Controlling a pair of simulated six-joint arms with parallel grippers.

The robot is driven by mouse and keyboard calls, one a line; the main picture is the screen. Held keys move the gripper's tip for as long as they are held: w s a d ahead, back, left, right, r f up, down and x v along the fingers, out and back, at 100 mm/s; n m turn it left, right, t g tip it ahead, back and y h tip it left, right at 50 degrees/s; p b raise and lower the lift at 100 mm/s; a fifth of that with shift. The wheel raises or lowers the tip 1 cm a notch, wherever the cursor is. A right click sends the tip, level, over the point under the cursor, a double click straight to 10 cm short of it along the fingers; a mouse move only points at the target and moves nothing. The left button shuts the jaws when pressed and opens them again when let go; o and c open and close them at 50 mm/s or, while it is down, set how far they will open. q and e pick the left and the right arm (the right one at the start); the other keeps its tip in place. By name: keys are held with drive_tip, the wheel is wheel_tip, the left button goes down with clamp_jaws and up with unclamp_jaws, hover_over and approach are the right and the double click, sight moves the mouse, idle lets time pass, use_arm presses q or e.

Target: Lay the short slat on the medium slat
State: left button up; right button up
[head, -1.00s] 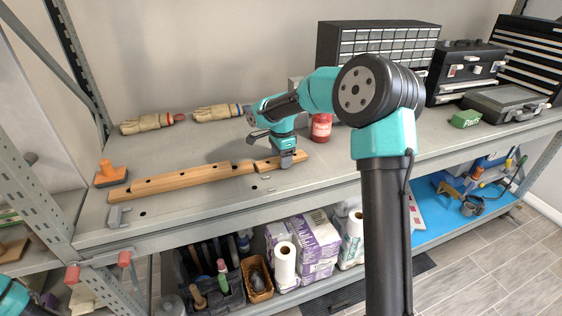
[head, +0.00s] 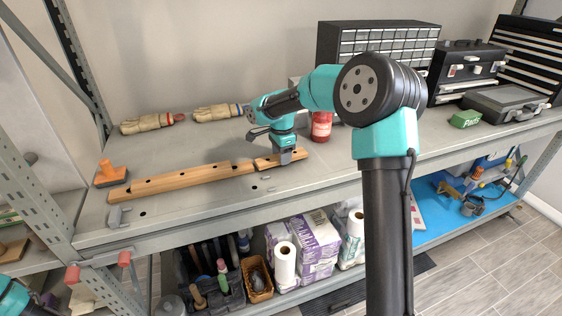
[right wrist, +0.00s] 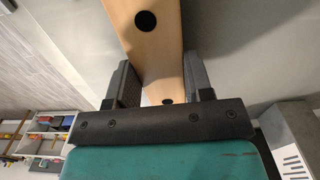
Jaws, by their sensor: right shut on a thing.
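A row of pale wooden slats with dark holes lies along the shelf front in the head view. A longer slat (head: 170,181) takes up the left and middle of it. A lower-looking wooden stretch (head: 244,167) shows between it and a shorter slat (head: 266,163) at the right end. I cannot tell exactly which piece rests on which. My right gripper (head: 287,158) points down over the right end and is shut on the shorter slat. In the right wrist view the slat (right wrist: 152,50) runs between both fingers (right wrist: 160,85). Of my left arm only a corner shows.
An orange-handled tool (head: 110,175) stands by the slats' left end, and a grey clamp-like piece (head: 118,216) is in front. Gloves (head: 150,123) lie behind. A red can (head: 321,126) and a drawer cabinet (head: 370,45) stand beyond my right gripper. The shelf's front edge is close.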

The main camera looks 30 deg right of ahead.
drive_tip(key=shift+r, duration=2.55)
